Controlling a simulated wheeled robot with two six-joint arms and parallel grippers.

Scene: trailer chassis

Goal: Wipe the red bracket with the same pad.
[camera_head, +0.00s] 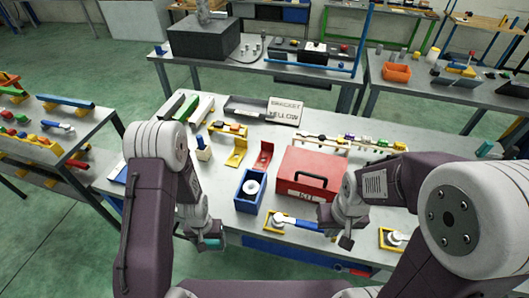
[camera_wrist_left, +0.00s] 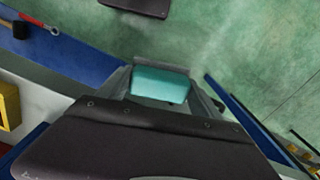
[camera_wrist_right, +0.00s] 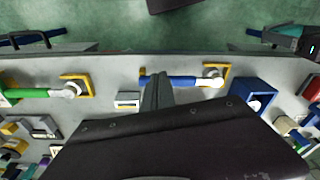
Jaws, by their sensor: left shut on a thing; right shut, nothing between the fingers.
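The red bracket (camera_head: 264,157) stands on the table in the head view, between the yellow bracket (camera_head: 237,153) and the red toolbox (camera_head: 311,173). My left gripper (camera_head: 211,241) is shut on a teal pad (camera_wrist_left: 160,85), low at the table's near edge, well apart from the red bracket. The pad shows between the fingers in the left wrist view and also at the top right of the right wrist view (camera_wrist_right: 284,35). My right gripper (camera_head: 346,241) is shut and empty near the table's front edge, beside a blue-handled tool (camera_wrist_right: 180,81).
A blue bin (camera_head: 249,190) with a white round thing inside stands in front of the brackets. A row of small parts (camera_head: 350,142) lies behind the toolbox.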

